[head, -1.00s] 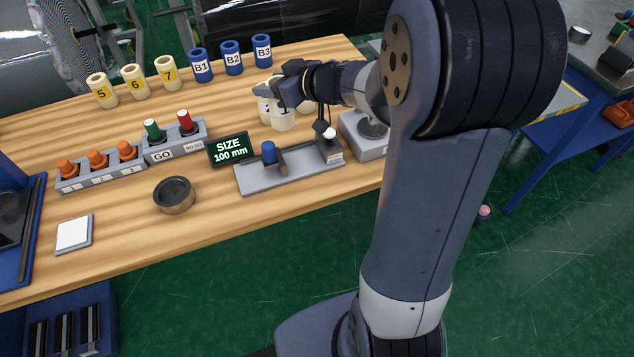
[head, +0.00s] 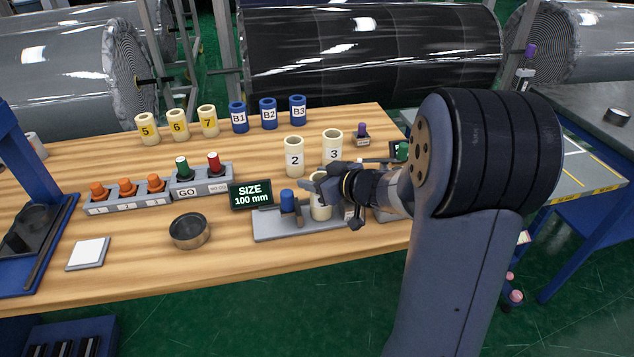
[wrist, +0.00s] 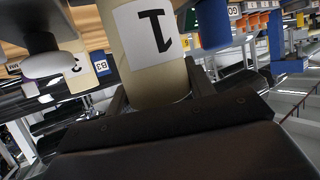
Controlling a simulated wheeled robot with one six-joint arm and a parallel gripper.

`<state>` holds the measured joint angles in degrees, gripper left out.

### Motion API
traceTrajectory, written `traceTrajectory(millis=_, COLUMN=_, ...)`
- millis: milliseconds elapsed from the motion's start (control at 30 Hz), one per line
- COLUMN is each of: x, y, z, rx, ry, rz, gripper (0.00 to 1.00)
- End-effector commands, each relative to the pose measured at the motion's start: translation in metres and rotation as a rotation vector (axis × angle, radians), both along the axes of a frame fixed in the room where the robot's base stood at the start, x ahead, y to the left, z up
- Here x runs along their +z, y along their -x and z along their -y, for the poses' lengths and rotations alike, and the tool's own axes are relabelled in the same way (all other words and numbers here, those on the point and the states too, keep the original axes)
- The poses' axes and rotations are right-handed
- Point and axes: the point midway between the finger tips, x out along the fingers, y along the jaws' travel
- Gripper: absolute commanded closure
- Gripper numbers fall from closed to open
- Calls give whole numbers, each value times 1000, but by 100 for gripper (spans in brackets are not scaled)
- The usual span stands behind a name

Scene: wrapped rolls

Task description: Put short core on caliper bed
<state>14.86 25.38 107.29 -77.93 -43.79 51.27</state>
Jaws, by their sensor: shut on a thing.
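My gripper (head: 322,187) is shut on a cream core (head: 320,209), which shows the label 1 in the wrist view (wrist: 135,50). The core is upright over the grey caliper bed (head: 272,231), to the right of the blue caliper knob (head: 288,200). I cannot tell whether its base touches the bed. In the wrist view the blue part (wrist: 212,25) is beside the core on the right, and a white rounded tip (wrist: 45,65) is on the left. My gripper and wrist hide the right part of the bed in the head view. The display (head: 250,195) reads SIZE 100 mm.
Cream cores 2 (head: 294,157) and 3 (head: 332,146) stand behind my gripper. Yellow-labelled cores (head: 178,125) and blue cores (head: 268,113) line the back. A GO gauge block (head: 202,180), orange plugs (head: 127,187) and a round dark dish (head: 190,231) lie left.

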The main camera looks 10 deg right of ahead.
Motion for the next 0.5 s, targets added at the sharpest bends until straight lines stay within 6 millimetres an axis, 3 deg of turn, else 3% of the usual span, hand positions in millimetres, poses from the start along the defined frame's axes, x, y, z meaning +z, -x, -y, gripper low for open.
traceTrajectory(millis=367, x=-4, y=0, z=0, rx=0, ry=-1, rz=1, gripper=75)
traceTrajectory(millis=400, x=-4, y=0, z=0, rx=0, ry=0, rz=1, gripper=48)
traceTrajectory(millis=500, x=-4, y=0, z=0, rx=0, ry=0, rz=1, gripper=40)
